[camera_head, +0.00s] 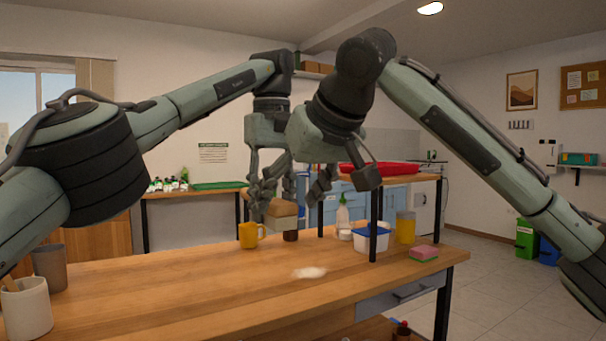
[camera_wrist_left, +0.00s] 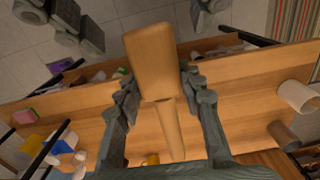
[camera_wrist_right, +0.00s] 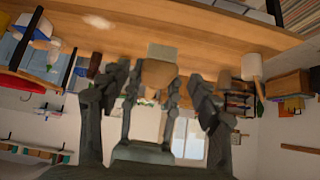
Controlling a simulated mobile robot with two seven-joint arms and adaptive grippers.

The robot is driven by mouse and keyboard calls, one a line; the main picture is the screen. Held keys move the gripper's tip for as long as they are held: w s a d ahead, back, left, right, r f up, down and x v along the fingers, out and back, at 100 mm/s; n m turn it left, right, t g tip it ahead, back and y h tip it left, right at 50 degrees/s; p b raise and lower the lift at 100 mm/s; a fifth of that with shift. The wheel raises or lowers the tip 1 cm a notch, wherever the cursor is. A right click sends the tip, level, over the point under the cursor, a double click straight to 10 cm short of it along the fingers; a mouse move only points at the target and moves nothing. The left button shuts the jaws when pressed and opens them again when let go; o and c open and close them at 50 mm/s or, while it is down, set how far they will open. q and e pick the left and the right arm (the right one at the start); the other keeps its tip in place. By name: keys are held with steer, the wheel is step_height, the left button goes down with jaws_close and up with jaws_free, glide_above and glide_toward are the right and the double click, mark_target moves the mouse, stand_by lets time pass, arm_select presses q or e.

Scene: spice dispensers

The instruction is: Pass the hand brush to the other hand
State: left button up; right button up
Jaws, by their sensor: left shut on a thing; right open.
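The hand brush (camera_head: 283,215) has a wooden block with a pale underside and hangs above the table at its far side. In the left wrist view its block (camera_wrist_left: 153,62) and handle (camera_wrist_left: 170,130) lie between my left fingers. My left gripper (camera_head: 268,192) is shut on the brush. My right gripper (camera_head: 316,185) is open, close to the right of the brush. In the right wrist view the brush (camera_wrist_right: 158,75) and the left fingers show between the spread right fingers; whether any right finger touches it, I cannot tell.
The wooden table (camera_head: 180,290) has a white patch (camera_head: 309,272) on it. A yellow mug (camera_head: 250,235), a blue-and-white tub (camera_head: 370,240), a yellow cup (camera_head: 405,227) and a pink sponge (camera_head: 424,252) stand at the back and right. A raised shelf holds a red tray (camera_head: 380,168).

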mark_target(286, 205)
steer(key=shift+x, duration=1.85)
steer(key=shift+c, duration=0.5)
steer(key=c, duration=1.2)
arm_select(q)
steer(key=o, duration=1.3)
steer(key=shift+c, duration=0.2)
